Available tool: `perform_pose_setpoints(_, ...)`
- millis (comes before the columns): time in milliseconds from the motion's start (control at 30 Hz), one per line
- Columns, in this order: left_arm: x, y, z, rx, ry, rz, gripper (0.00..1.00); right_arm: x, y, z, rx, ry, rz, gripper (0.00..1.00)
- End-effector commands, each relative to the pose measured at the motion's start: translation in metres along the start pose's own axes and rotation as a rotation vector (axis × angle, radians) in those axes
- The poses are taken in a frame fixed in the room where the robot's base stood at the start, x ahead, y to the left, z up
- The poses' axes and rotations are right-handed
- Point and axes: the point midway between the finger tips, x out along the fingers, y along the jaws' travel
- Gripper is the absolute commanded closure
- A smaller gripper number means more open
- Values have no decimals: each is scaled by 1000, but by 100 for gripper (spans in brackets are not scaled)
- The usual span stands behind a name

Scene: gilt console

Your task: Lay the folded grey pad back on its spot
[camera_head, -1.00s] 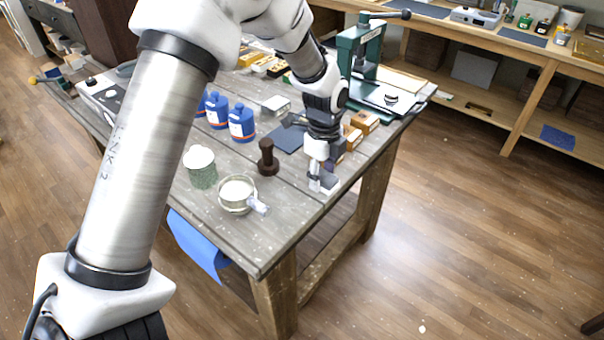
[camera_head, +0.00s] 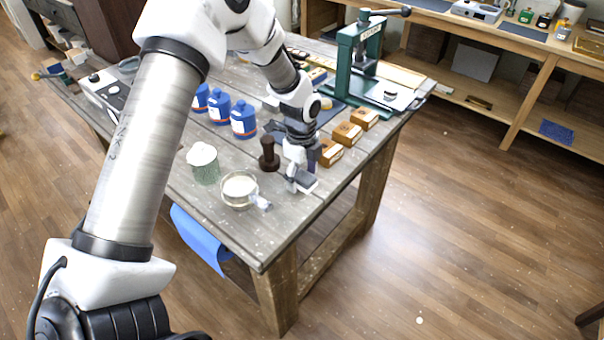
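My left gripper (camera_head: 298,180) is low over the near right part of the wooden workbench (camera_head: 255,240), pointing down. A small light-grey block-like piece, which looks like the folded grey pad (camera_head: 306,181), is at its fingertips, and the gripper appears shut on it. I cannot tell whether the pad touches the bench top. A dark tamper-like tool (camera_head: 268,155) stands just left of the gripper. My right gripper is not in view.
A round glass-like dish (camera_head: 239,190) and a green speckled jar (camera_head: 204,165) stand to the left. Blue bottles (camera_head: 243,121) are behind them. Wooden blocks (camera_head: 347,133) line the right edge, with a green press (camera_head: 360,60) beyond. The near corner is clear.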

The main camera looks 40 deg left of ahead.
Motion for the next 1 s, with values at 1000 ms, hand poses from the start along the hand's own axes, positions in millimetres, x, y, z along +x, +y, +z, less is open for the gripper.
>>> perform_pose_setpoints(1000, -124, 0, 0, 0, 0, 1, 29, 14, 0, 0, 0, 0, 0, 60)
